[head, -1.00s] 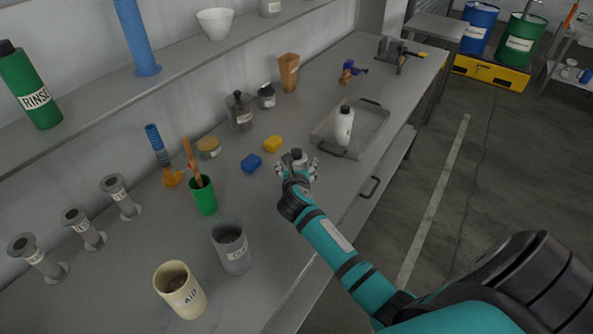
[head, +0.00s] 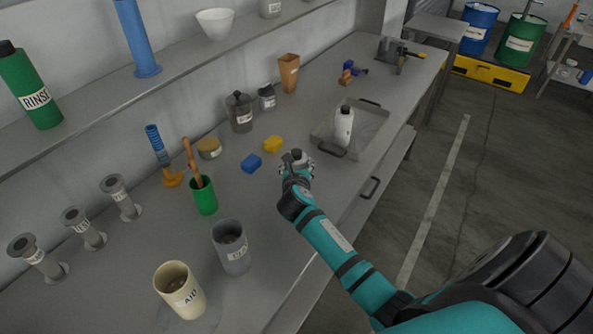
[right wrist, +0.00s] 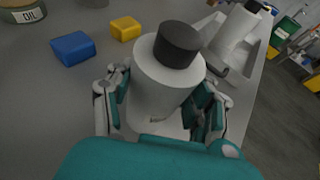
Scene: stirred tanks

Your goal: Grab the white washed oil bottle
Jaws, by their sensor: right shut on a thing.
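A white bottle with a dark cap (right wrist: 166,88) stands between the fingers of my right gripper (right wrist: 162,112) in the right wrist view. The fingers close on it from both sides. In the head view my right gripper (head: 297,168) is over the bench, with the bottle's top (head: 297,156) showing between the fingers. A second white bottle (head: 344,125) with a dark cap is in the grey metal tray (head: 372,138); it also shows in the right wrist view (right wrist: 236,27). Any label on the held bottle is hidden. My left gripper is out of view.
A blue block (head: 251,162) and a yellow block (head: 273,144) lie left of the gripper. A green cup (head: 204,198), a grey beaker (head: 231,248) and a cream beaker (head: 180,289) stand nearer. The bench's front edge is close to my right arm.

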